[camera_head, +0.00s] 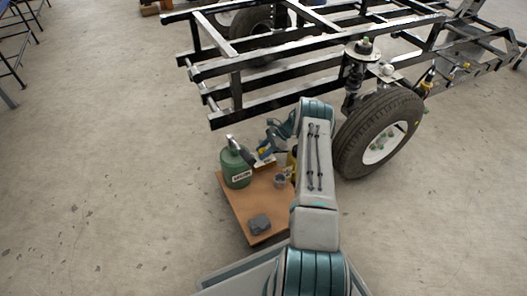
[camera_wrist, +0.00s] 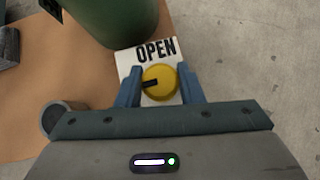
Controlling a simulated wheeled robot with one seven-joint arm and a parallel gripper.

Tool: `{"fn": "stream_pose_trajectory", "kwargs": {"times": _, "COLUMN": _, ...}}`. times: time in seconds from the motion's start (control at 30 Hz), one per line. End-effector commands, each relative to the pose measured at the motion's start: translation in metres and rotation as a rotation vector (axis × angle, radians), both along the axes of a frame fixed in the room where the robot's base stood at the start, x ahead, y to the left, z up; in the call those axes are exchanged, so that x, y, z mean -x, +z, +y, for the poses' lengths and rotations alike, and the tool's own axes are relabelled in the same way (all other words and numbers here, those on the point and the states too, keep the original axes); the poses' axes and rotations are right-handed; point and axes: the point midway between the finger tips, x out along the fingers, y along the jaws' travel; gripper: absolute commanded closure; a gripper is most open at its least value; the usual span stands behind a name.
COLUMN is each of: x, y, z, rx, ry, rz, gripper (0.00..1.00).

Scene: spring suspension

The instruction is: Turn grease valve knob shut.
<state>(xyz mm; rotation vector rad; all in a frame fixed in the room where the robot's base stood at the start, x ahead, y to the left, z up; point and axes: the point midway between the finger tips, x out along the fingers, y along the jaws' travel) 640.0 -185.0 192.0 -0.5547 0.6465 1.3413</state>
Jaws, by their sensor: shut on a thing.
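The grease valve knob (camera_wrist: 159,82) is a round yellow dial with a black pointer that points left in the wrist view. It sits on a white plate (camera_wrist: 135,60) marked OPEN in black letters above the dial. The plate lies beside a green canister (camera_wrist: 112,12), which stands with a label on the brown board in the head view (camera_head: 236,169). My gripper (camera_wrist: 160,86) has its two blue fingers on the left and right sides of the knob and is shut on it. In the head view my gripper (camera_head: 264,151) is right of the canister, and the knob is hard to make out.
The brown board (camera_head: 236,205) also holds a small grey cup (camera_head: 280,181) and a dark grey block (camera_head: 259,223). A black vehicle frame (camera_head: 270,110) stands behind, with a large tyre (camera_head: 352,150) right of my arm. Open concrete floor lies to the left.

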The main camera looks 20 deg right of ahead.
Motion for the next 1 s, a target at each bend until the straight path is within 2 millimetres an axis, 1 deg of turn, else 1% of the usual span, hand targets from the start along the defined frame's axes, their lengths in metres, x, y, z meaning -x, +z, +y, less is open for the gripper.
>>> {"fn": "stream_pose_trajectory", "kwargs": {"times": 0.33, "x": 0.001, "y": -0.001, "z": -0.001, "rx": 0.003, "ry": 0.004, "rz": 0.0, "gripper": 0.89}}
{"fn": "stream_pose_trajectory", "kwargs": {"times": 0.37, "x": 0.001, "y": -0.001, "z": -0.001, "rx": 0.003, "ry": 0.004, "rz": 0.0, "gripper": 0.61}}
{"fn": "stream_pose_trajectory", "kwargs": {"times": 0.4, "x": 0.001, "y": -0.001, "z": -0.001, "rx": 0.003, "ry": 0.004, "rz": 0.0, "gripper": 0.49}}
{"fn": "stream_pose_trajectory", "kwargs": {"times": 0.43, "x": 0.001, "y": -0.001, "z": -0.001, "rx": 0.003, "ry": 0.004, "rz": 0.0, "gripper": 0.44}}
{"fn": "stream_pose_trajectory", "kwargs": {"times": 0.77, "x": 0.0, "y": 0.002, "z": -0.001, "rx": 0.001, "ry": 0.004, "rz": -0.001, "gripper": 0.44}}
{"fn": "stream_pose_trajectory", "kwargs": {"times": 0.87, "x": 0.001, "y": 0.011, "z": -0.009, "rx": 0.002, "ry": 0.003, "rz": -0.002, "gripper": 0.44}}
{"fn": "stream_pose_trajectory", "kwargs": {"times": 1.0, "x": 0.004, "y": 0.031, "z": -0.029, "rx": 0.004, "ry": 0.001, "rz": -0.003, "gripper": 0.44}}
